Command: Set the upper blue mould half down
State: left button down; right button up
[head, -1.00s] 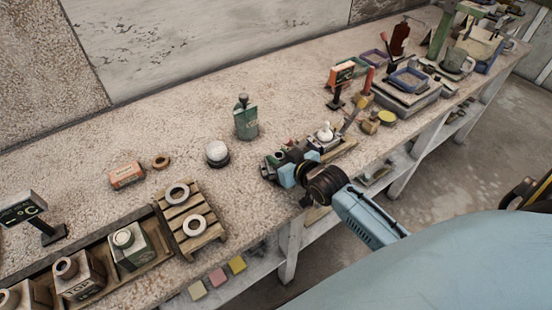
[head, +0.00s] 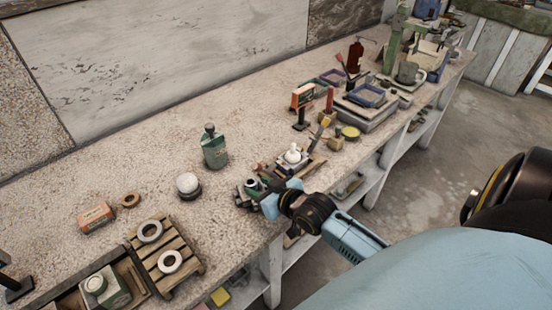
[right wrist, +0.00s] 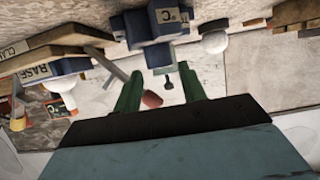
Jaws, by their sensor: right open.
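My right gripper (head: 254,187) is low over the front edge of the bench, its green fingers apart. In the right wrist view the open fingers (right wrist: 161,92) have a clear gap between them. A dark blue block (right wrist: 140,27), which looks like the blue mould half, shows just past the fingertips there, apart from them. In the head view the gripper mostly hides that spot. A white ball on a dark stand (head: 188,186) stands left of the gripper. A white piece with a knob (head: 293,154) sits on a wooden tray to its right. My left gripper is out of view.
A green bottle (head: 214,150) stands behind the gripper. A slatted wooden rack (head: 184,256) with two pale rings, an orange box (head: 95,218) and a brown ring (head: 131,200) lie to the left. Blue trays (head: 367,95) and tools crowd the right.

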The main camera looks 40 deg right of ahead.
jog(key=v, duration=0.8)
jog(key=shift+p, duration=0.35)
jog(key=shift+a, duration=0.1)
jog(key=s+a+f+n+g+h, duration=0.1)
jog(key=s+a+g, duration=0.35)
jog(key=s, duration=0.35)
jog(key=s+a+f+g, duration=0.2)
jog(key=s+a+g, duration=0.1)
jog(key=s+g, duration=0.4)
notch_tip(320, 180, down, 26)
jog(key=s+b, duration=0.1)
jog(key=s, duration=0.2)
jog(key=s+d+f+g+b, duration=0.1)
jog(key=s+d+f, duration=0.1)
jog(key=s+f, duration=1.3)
jog(key=shift+d+f+b, duration=0.2)
jog(key=shift+f+b, duration=0.15)
jog(key=shift+f, duration=0.1)
jog(key=shift+s, duration=0.1)
